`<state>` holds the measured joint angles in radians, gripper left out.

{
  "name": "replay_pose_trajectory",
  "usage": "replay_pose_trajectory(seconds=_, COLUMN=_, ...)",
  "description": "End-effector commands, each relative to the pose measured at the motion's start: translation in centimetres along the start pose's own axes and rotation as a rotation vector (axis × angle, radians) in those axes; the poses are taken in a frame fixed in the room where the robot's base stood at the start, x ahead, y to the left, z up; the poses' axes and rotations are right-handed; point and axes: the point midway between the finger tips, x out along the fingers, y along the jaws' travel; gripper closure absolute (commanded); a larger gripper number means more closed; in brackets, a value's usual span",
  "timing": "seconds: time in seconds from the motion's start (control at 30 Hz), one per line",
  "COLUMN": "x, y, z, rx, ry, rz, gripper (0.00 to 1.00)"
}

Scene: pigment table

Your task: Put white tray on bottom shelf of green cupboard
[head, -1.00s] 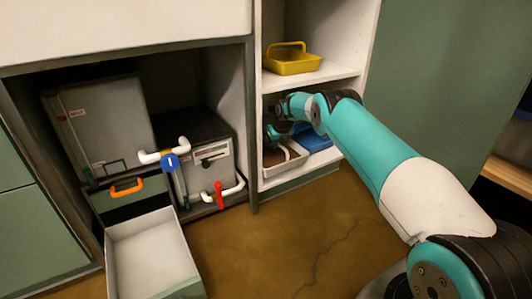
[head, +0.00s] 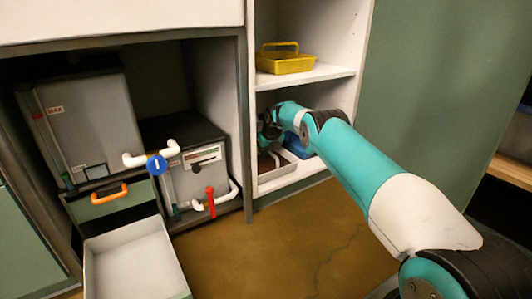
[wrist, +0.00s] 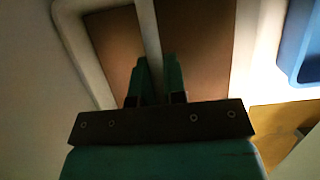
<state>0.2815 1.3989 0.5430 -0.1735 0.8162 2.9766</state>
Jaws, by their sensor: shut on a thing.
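The white tray (head: 284,162) is inside the lower compartment of the green cupboard (head: 430,100), just above or on its bottom shelf (head: 300,173); I cannot tell whether it touches. It has a brown inside and a pale bar handle (wrist: 148,35). My gripper (wrist: 155,70) is shut on that handle in the wrist view. In the head view my gripper (head: 268,138) is small, dark and partly hidden by my wrist, inside the compartment. My arm reaches in from the right.
A blue tray (head: 294,143) lies to the right of the white tray, close by; it also shows in the wrist view (wrist: 301,40). A yellow tray (head: 286,63) stands on the shelf above. An open drawer (head: 135,268) juts out at lower left.

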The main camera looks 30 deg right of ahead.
Motion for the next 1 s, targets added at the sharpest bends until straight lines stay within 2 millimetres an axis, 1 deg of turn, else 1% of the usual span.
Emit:
replay_pose_trajectory(seconds=0.03, x=0.0, y=0.0, z=0.1, rx=-0.001, ry=-0.003, rz=-0.001, gripper=1.0)
replay_pose_trajectory(seconds=0.07, x=0.2, y=0.1, z=-0.1, rx=0.0, ry=0.0, rz=0.0, gripper=0.86)
replay_pose_trajectory(seconds=0.1, x=0.2, y=0.1, z=-0.1, rx=-0.001, ry=0.0, rz=0.0, gripper=0.77)
replay_pose_trajectory(seconds=0.17, x=0.2, y=0.1, z=-0.1, rx=-0.001, ry=0.0, rz=0.0, gripper=0.63)
replay_pose_trajectory(seconds=0.4, x=0.1, y=0.1, z=0.0, rx=-0.001, ry=0.0, rz=0.001, gripper=0.63)
replay_pose_trajectory(seconds=0.53, x=-0.5, y=0.1, z=0.1, rx=-0.001, ry=0.0, rz=0.001, gripper=0.63)
replay_pose_trajectory(seconds=0.67, x=-2.1, y=0.1, z=0.3, rx=0.0, ry=0.001, rz=0.001, gripper=0.63)
replay_pose_trajectory(seconds=0.77, x=-4.0, y=0.1, z=0.3, rx=0.0, ry=0.002, rz=0.001, gripper=0.63)
replay_pose_trajectory(seconds=0.87, x=-4.0, y=0.1, z=-0.9, rx=0.0, ry=0.006, rz=0.003, gripper=0.63)
replay_pose_trajectory(seconds=1.0, x=-4.8, y=0.1, z=-2.5, rx=0.0, ry=0.005, rz=0.002, gripper=0.63)
